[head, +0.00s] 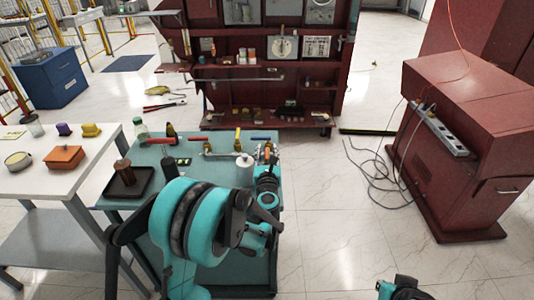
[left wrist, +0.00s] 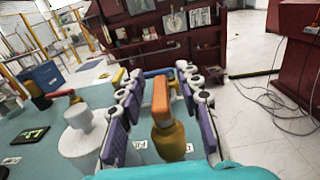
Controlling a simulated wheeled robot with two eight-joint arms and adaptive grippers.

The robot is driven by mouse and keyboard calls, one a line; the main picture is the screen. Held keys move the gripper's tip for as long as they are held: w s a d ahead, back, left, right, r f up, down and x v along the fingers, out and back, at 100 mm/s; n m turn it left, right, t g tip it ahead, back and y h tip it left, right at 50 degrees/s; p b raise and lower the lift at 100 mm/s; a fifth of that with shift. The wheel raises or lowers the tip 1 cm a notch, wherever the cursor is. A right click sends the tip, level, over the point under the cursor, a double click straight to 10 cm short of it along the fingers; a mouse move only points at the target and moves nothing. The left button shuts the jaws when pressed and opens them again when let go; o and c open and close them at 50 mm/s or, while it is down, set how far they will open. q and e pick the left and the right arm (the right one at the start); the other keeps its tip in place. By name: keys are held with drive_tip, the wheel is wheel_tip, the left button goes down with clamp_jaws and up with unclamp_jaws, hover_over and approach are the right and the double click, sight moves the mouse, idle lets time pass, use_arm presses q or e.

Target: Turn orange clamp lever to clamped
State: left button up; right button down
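The orange clamp lever (left wrist: 161,100) stands upright on a brass-coloured body (left wrist: 169,140) in the left wrist view. In the head view the lever (head: 267,151) is small and partly hidden by my left gripper at the right end of the teal bench. My left gripper (left wrist: 158,90) is open, with one purple-padded finger on each side of the lever. A gap shows between the lever and the left finger; the right finger is closer, and contact cannot be told. My right gripper (head: 407,290) is partly in view at the bottom edge, away from the bench.
On the teal bench (head: 172,205), a white cylinder (left wrist: 82,135) stands left of the lever. Red, yellow and blue-handled valves line the back. A dark tray (head: 128,184) is at the left. A white table adjoins on the left; open floor lies right.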

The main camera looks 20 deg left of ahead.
use_arm(q)
clamp_jaws()
drive_tip(key=shift+n+y, duration=0.3)
drive_tip(key=shift+y, duration=0.1)
drive_tip(key=n+g+y, duration=0.1)
drive_tip(key=y, duration=0.1)
drive_tip(key=n+g+y, duration=0.1)
drive_tip(key=y, duration=0.1)
drive_tip(key=shift+s+a+n, duration=0.15)
drive_tip(key=shift+a+n, duration=0.15)
drive_tip(key=shift+n, duration=0.1)
drive_tip(key=shift+s+a+n+g+y+p, duration=0.2)
drive_tip(key=shift+s+a+n+g+y, duration=0.15)
drive_tip(key=shift+n+g+y, duration=1.5)
drive_tip(key=shift+s+a+n+g+y+p, duration=0.2)
drive_tip(key=shift+s+n+g+y, duration=0.45)
drive_tip(key=shift+n+g, duration=1.4)
drive_tip(key=shift+s+a+n+g+y+p, duration=0.25)
drive_tip(key=shift+n+g+y, duration=1.05)
drive_tip(key=shift+g, duration=1.4)
drive_tip(key=shift+a+y, duration=0.1)
drive_tip(key=shift+y, duration=0.2)
